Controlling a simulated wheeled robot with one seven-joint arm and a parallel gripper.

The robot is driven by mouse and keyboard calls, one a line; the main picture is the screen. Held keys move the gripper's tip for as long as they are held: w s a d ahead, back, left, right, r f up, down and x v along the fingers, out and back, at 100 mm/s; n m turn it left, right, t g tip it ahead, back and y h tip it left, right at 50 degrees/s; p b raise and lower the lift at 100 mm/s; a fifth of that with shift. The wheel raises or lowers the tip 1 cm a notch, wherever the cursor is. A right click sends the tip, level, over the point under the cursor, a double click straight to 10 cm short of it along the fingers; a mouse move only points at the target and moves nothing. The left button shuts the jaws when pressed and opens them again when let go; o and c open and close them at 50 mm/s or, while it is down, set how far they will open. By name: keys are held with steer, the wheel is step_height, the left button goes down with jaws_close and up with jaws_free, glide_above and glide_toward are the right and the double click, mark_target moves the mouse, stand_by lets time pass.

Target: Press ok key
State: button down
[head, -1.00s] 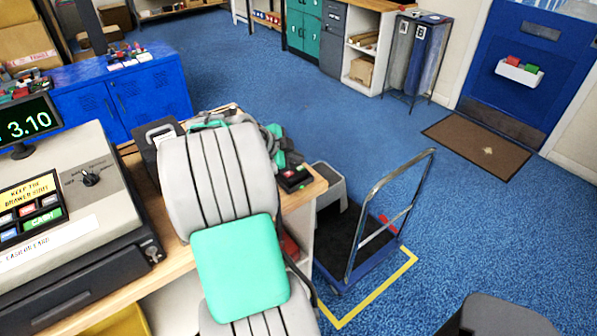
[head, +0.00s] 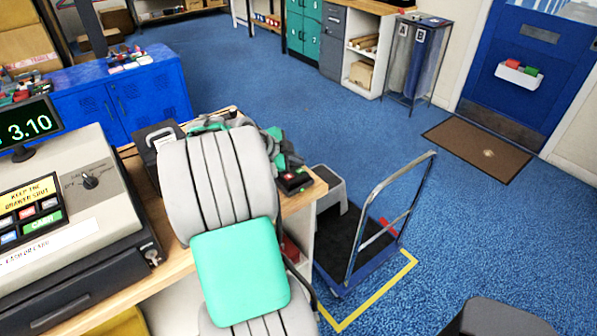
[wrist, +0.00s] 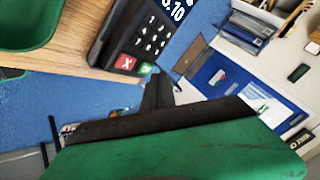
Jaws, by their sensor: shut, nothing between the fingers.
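The dark card terminal (wrist: 140,35) lies on the wooden counter in the wrist view, with a lit display, number keys, a red X key (wrist: 125,62) and a green key (wrist: 144,70), which I take for the ok key. My gripper's dark fingers (wrist: 158,88) are shut and empty, just beside the green key. I cannot tell whether they touch it. In the head view the terminal (head: 294,181) shows small at the counter's right end, just right of my arm, which hides much of the gripper.
A cash register (head: 70,220) with a 3.10 display (head: 28,123) stands left on the counter (head: 180,262). A trolley (head: 365,235) with a metal handle stands right of the counter, near a grey step stool (head: 330,185). Open blue floor lies beyond.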

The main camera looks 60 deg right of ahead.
mark_target(298, 172)
steer(key=shift+f, duration=0.15)
stand_by(0.7)
steer(key=shift+s+f+b, duration=0.15)
steer(key=shift+f+b, duration=0.15)
steer(key=shift+b, duration=0.5)
steer(key=shift+f+b, duration=0.4)
steer(key=shift+b, duration=0.15)
steer(key=shift+r, duration=0.1)
stand_by(0.5)
steer(key=shift+r, duration=0.75)
steer(key=shift+r+p, duration=1.3)
steer(key=shift+r, duration=1.25)
